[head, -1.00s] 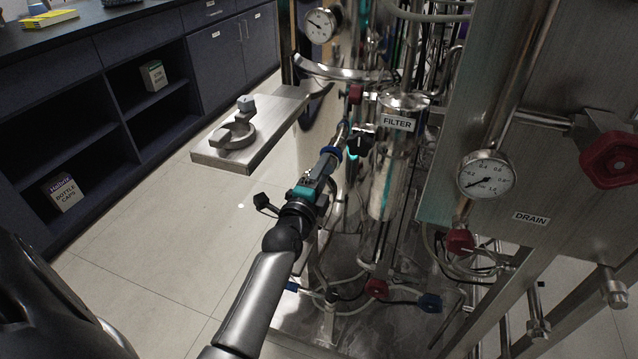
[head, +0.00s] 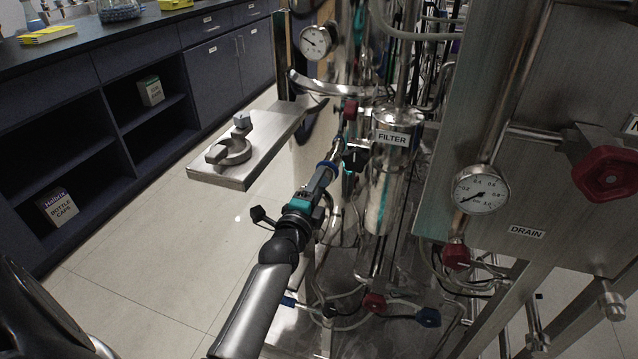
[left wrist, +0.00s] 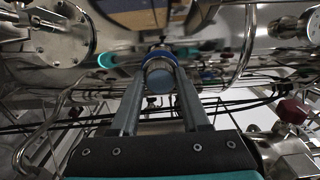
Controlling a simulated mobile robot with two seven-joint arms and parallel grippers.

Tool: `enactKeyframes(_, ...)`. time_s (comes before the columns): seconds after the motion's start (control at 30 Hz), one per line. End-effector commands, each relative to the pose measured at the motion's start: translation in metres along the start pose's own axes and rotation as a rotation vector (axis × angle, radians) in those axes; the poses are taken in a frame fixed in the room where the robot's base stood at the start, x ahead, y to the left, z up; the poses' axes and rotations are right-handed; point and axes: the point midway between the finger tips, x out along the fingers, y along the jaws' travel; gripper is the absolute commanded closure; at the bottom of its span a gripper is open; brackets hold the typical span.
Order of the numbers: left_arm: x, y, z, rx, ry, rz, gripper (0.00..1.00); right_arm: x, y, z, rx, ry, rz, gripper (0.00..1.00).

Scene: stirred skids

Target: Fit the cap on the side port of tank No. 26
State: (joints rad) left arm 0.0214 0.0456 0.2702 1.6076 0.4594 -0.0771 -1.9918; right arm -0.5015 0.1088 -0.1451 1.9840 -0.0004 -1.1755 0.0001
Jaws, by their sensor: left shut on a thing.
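My left gripper (head: 327,171) is shut on a round cap with a blue rim, at the side of the shiny steel tank behind the filter stand. In the left wrist view the cap (left wrist: 160,77) sits between the two fingertips, its grey-blue round face towards the camera. The polished tank wall (left wrist: 195,50) lies just beyond it. The cap hides most of what is behind it, so I cannot tell whether it touches the side port. No tank number is legible. My right gripper is not in view.
A steel shelf (head: 205,174) left of the tank carries an open ring clamp (head: 232,152). A filter housing (head: 397,120) with a black-handled valve (head: 355,157) stands close right of my gripper. A gauge (head: 481,189) and red knob (head: 608,174) are further right. Hoses run below.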

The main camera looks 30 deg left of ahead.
Motion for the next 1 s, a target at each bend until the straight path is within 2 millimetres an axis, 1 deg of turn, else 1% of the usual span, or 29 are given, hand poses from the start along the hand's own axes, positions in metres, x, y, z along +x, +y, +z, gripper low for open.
enactKeyframes(1.0, 0.011, -0.001, 0.000, 0.000, 0.000, -0.002, 1.00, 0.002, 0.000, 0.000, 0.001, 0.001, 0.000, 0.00)
